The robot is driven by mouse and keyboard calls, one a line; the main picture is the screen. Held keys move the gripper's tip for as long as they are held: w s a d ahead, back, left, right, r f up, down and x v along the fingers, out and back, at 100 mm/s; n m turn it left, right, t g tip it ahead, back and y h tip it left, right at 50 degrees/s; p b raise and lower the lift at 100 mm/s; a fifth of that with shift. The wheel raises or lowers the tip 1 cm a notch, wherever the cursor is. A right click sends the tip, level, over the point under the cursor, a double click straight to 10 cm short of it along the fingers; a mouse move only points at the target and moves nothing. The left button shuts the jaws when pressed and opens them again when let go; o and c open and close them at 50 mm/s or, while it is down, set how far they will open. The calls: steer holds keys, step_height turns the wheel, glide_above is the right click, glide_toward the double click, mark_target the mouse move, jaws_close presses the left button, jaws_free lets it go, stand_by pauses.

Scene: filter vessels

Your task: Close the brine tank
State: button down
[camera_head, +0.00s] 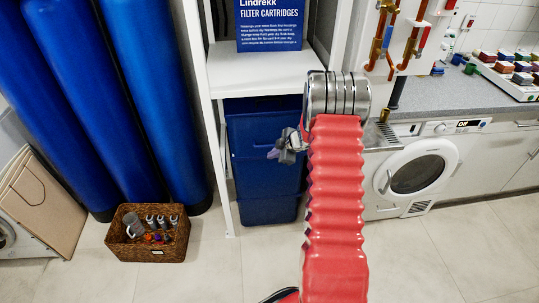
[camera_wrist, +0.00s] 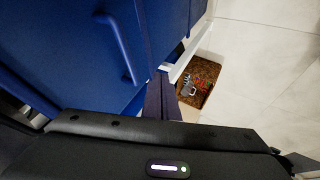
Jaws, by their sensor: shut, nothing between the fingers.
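The blue brine tank (camera_head: 262,190) stands under the white shelf in the head view. A seam crosses its front, with a blue panel above it. In the wrist view a large blue panel (camera_wrist: 75,50) with a bar handle (camera_wrist: 120,48) fills the upper left, and a second blue face lies right of it. I cannot tell how far the lid is open. My gripper (camera_head: 276,152) is in front of the tank's right side, partly hidden by my red arm. Its fingers (camera_wrist: 162,80) are shut and empty, close to the blue surfaces; contact is unclear.
Blue cylinders (camera_head: 130,100) stand at the left. A wicker basket (camera_head: 150,248) with bottles is on the floor. The white shelf frame (camera_head: 222,130) borders the tank. A washing machine (camera_head: 415,175) is at the right. The front floor is clear.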

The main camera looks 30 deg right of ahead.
steer(key=v, duration=0.7)
stand_by(0.5)
steer(key=shift+d, duration=0.15)
